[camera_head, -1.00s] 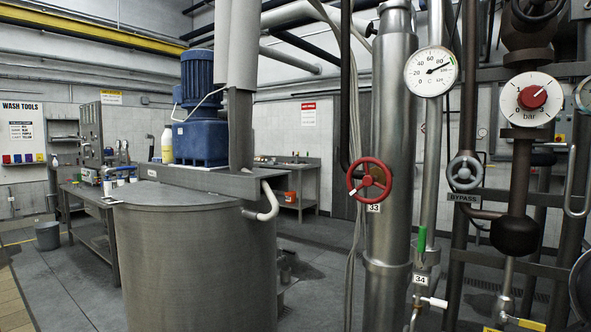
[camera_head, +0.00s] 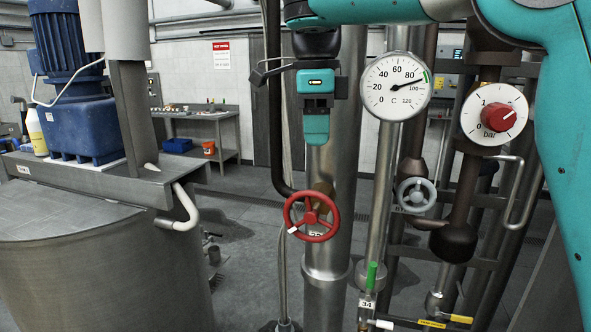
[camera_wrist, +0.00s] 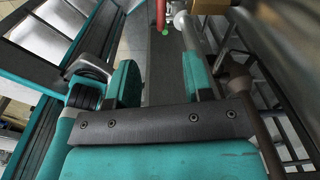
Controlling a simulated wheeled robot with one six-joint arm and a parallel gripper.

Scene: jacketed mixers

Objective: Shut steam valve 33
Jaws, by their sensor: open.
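Steam valve 33 has a red handwheel (camera_head: 311,217) in front of a thick steel pipe, with a white mark on its lower left rim. The label behind it is mostly covered by the wheel. My gripper (camera_head: 316,138) hangs above the handwheel in the head view, apart from it in the picture and empty. In the wrist view my gripper (camera_wrist: 158,78) shows two teal fingers spread with a clear gap.
A temperature gauge (camera_head: 396,86), a pressure gauge (camera_head: 494,114) and a grey handwheel (camera_head: 416,195) stand to the right. Valve 34 has a green handle (camera_head: 371,275) at lower right. A large grey vessel (camera_head: 90,265) fills the left. Some floor shows between vessel and pipes.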

